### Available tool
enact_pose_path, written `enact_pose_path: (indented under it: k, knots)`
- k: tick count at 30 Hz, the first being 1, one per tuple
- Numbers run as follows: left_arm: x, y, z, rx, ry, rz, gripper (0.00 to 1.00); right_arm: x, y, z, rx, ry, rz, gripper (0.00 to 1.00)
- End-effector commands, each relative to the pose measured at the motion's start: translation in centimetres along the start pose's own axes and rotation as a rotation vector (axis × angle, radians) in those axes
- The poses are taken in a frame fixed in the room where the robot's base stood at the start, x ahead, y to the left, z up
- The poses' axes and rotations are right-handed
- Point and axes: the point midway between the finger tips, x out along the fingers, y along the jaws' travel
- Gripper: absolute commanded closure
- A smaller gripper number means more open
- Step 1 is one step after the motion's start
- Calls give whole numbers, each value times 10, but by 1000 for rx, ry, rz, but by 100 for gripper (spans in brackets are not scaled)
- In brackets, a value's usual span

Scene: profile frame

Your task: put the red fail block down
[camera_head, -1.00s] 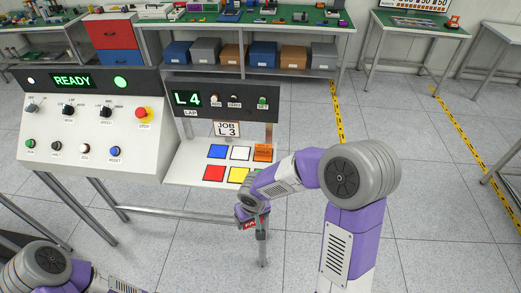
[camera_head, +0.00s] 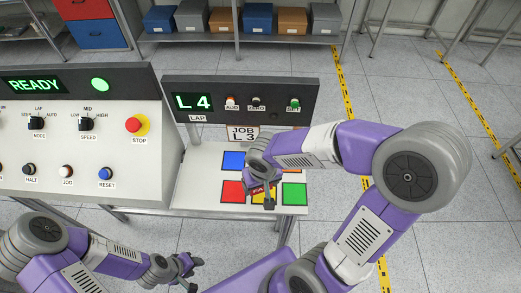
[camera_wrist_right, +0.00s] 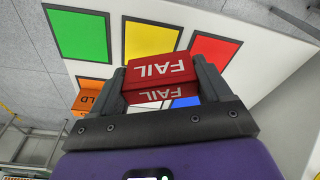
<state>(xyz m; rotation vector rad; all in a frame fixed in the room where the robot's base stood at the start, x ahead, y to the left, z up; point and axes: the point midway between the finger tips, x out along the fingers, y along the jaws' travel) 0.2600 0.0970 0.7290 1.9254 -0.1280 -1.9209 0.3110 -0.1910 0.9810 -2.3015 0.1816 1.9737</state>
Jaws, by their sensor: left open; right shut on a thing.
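The red fail block (camera_wrist_right: 160,70) is held between the two fingers of my right gripper (camera_wrist_right: 162,82) in the right wrist view, lettering upside down there. In the head view the right gripper (camera_head: 263,195) is over the coloured board, with a sliver of the block (camera_head: 257,190) showing near the yellow square (camera_head: 260,199). I cannot tell the gap to the board. The red square (camera_head: 231,193) is left of the yellow one, the green square (camera_head: 294,194) right. My left gripper (camera_head: 188,272) is open and empty at the lower left.
The board (camera_head: 193,185) also bears a blue square (camera_head: 232,161). A lap panel (camera_head: 240,98) stands behind the board. A control desk (camera_head: 85,150) with a stop button (camera_head: 133,125) stands left.

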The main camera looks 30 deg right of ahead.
Motion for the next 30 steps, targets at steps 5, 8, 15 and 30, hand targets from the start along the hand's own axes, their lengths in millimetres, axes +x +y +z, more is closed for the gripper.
enact_pose_path:
  k: [5,8,15,30]
  knots:
    - [-4,1,0,-1,-1,0,57,9,20,-45,5,-4,3,50]
    - [-6,2,0,-1,0,0,57,13,30,-70,4,-3,3,50]
    - [-9,4,0,-1,0,0,57,19,46,-108,1,-2,2,50]
    - [-2,1,0,-1,0,0,57,55,48,-108,-1,-1,1,50]
